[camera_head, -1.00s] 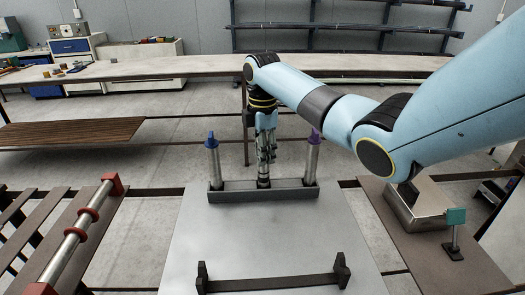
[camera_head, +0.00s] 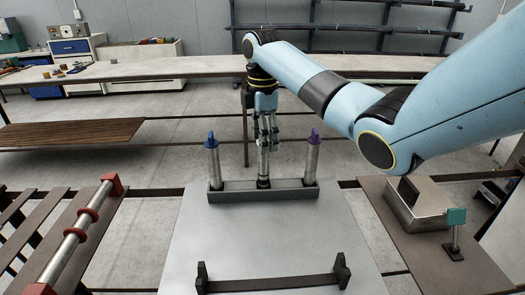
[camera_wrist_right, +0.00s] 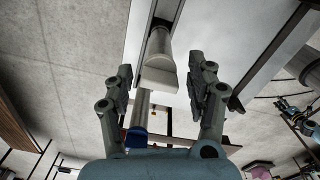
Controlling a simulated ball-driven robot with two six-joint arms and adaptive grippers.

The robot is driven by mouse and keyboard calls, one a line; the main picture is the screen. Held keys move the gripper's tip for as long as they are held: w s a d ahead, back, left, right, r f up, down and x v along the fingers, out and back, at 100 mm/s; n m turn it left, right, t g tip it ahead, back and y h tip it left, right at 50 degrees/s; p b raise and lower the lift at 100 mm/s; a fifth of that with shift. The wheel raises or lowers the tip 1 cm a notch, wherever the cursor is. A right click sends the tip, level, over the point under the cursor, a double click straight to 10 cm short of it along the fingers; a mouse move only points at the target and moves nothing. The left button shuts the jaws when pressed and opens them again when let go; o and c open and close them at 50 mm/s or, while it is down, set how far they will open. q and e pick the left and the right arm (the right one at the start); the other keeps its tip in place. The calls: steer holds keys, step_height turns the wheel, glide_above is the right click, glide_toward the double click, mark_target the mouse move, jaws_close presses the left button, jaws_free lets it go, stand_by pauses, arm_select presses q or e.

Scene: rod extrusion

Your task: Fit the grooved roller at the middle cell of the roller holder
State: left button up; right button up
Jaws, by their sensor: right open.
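The roller holder (camera_head: 225,193) is a long dark grey block at the far end of the metal plate. A grey roller (camera_head: 263,168) stands upright in its middle cell, its lower end hidden in the holder. A blue-topped roller (camera_head: 212,160) stands in the left cell and a purple-topped roller (camera_head: 312,158) in the right one. My right gripper (camera_head: 266,140) points down above the middle cell with its fingers open around the roller's top. In the wrist view the grey roller (camera_wrist_right: 159,60) shows between the spread fingers, with gaps to both. My left gripper is not in view.
A dark bar bracket (camera_head: 270,285) lies at the near end of the metal plate (camera_head: 260,240). A red-ended rod (camera_head: 72,240) lies at left. A metal tray (camera_head: 425,210) and teal-topped stand (camera_head: 456,225) are at right. The plate's middle is clear.

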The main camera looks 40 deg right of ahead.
step_height(320, 180, up, 7)
stand_by(0.3)
steer(key=o, duration=0.9)
